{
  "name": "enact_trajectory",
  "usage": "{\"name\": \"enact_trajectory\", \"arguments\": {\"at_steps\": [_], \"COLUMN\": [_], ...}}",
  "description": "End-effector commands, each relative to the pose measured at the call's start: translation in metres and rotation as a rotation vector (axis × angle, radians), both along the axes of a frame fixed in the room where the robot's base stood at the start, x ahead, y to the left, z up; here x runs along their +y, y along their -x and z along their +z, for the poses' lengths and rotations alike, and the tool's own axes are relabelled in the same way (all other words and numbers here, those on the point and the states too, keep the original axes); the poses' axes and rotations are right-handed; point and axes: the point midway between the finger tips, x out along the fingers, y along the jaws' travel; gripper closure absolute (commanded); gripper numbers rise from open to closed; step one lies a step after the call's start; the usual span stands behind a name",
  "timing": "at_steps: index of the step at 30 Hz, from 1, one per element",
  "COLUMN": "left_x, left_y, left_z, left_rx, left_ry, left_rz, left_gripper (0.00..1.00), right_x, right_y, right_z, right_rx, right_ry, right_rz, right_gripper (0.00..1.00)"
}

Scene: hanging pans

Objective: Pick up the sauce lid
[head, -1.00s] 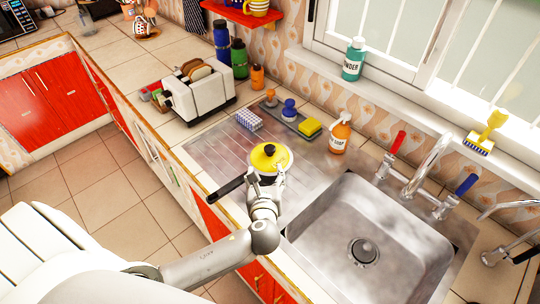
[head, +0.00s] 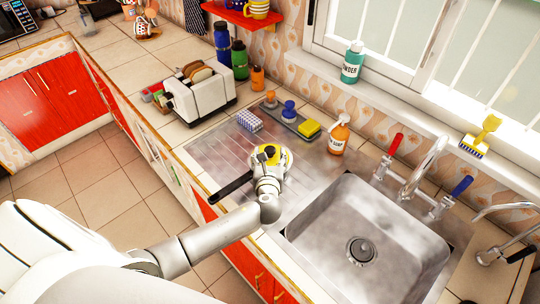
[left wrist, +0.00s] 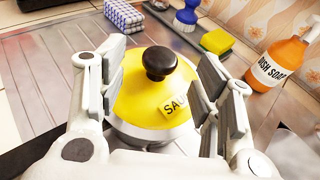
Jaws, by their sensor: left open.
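The sauce lid (left wrist: 150,92) is yellow with a black knob (left wrist: 159,62) and a label of which "SA" can be read. It sits on a pot with a black handle (head: 231,187) on the metal drainboard left of the sink. In the head view the lid (head: 285,158) is partly hidden by my left gripper (head: 268,160). In the left wrist view my left gripper (left wrist: 160,85) is open, with one finger on each side of the knob, apart from it. My right gripper is not in view.
A sponge (head: 309,129), a dish soap bottle (head: 339,134) and a checked block (head: 249,121) stand behind the pot. The sink (head: 375,215) is to the right, a toaster (head: 198,100) at the back left.

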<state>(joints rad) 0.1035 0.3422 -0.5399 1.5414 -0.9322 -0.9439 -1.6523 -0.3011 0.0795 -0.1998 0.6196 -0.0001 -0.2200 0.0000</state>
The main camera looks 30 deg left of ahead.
Motion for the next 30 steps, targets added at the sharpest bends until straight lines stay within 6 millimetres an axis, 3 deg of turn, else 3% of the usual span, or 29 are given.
{"name": "enact_trajectory", "arguments": {"at_steps": [7,17,30], "left_x": [0.009,0.010,0.010], "left_y": [-0.020,-0.023,-0.022], "left_z": [-0.006,-0.007,-0.007], "left_rx": [0.000,0.001,0.001], "left_ry": [0.000,0.001,0.001], "left_rz": [0.000,-0.001,-0.001], "left_gripper": [0.41,0.42,0.98], "right_x": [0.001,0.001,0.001], "right_y": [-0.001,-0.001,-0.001], "right_z": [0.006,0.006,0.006], "right_rx": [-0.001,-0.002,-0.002], "right_ry": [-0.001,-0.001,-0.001], "right_rz": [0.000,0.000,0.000], "right_gripper": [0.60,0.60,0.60]}}
